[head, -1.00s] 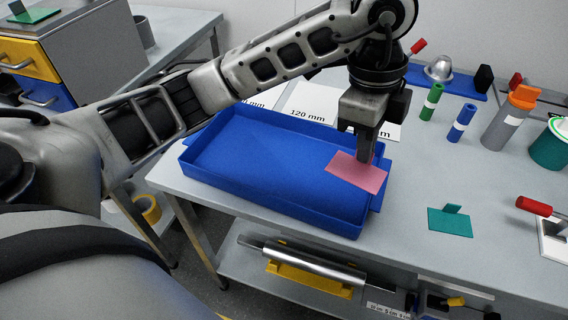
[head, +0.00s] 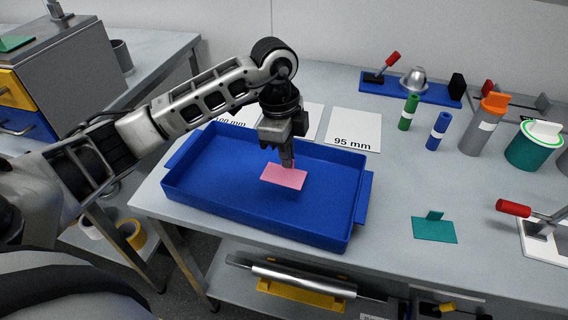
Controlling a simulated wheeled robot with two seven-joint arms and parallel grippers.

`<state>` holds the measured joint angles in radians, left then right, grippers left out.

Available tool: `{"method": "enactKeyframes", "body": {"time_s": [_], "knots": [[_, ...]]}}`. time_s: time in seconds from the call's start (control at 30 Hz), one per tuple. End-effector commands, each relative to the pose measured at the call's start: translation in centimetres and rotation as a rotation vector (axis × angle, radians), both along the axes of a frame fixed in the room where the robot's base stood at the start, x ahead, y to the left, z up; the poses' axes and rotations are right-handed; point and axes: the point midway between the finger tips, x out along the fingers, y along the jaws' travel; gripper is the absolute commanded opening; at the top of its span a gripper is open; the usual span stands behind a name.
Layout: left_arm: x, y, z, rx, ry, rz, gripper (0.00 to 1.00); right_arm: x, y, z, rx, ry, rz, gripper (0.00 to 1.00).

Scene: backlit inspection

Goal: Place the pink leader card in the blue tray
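The pink leader card (head: 284,177) is a flat pink rectangle in the head view, over the middle of the blue tray. The blue tray (head: 361,208) is a shallow open box near the front edge of the bench. My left gripper (head: 287,163) points down over the tray and is shut on the card's back edge. The card appears to hang above the tray floor, inside the walls as seen from here; its exact height is hard to tell. My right gripper is not in view.
White sheets marked in mm, such as the 95 mm one (head: 353,130), lie behind the tray. A teal card (head: 435,229) lies to the right. Green and blue cylinders (head: 439,132) stand at the back right.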

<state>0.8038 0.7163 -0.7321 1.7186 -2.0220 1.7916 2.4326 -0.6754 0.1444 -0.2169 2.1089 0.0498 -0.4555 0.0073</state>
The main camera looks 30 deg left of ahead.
Motion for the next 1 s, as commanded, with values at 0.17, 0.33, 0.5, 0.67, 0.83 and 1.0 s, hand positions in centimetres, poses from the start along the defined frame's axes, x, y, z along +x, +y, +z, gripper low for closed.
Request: {"method": "enactKeyframes", "body": {"time_s": [0.17,0.33,0.5,0.67,0.83,1.0], "knots": [[0.2,1.0,-1.4,0.003,0.003,0.003,0.0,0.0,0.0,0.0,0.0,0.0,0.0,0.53],[0.2,0.8,-3.8,0.002,0.002,0.001,0.0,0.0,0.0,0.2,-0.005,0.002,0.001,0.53],[0.3,0.8,-4.0,0.001,-0.001,0.0,0.0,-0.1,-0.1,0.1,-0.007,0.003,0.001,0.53],[0.3,0.8,-4.2,0.001,0.0,0.0,0.0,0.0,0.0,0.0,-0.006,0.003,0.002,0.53],[0.3,0.8,-4.3,0.001,0.0,0.0,0.24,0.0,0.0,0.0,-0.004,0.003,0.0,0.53],[0.3,0.8,-4.3,0.001,0.0,0.0,0.24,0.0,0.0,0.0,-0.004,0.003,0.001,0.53]]}}
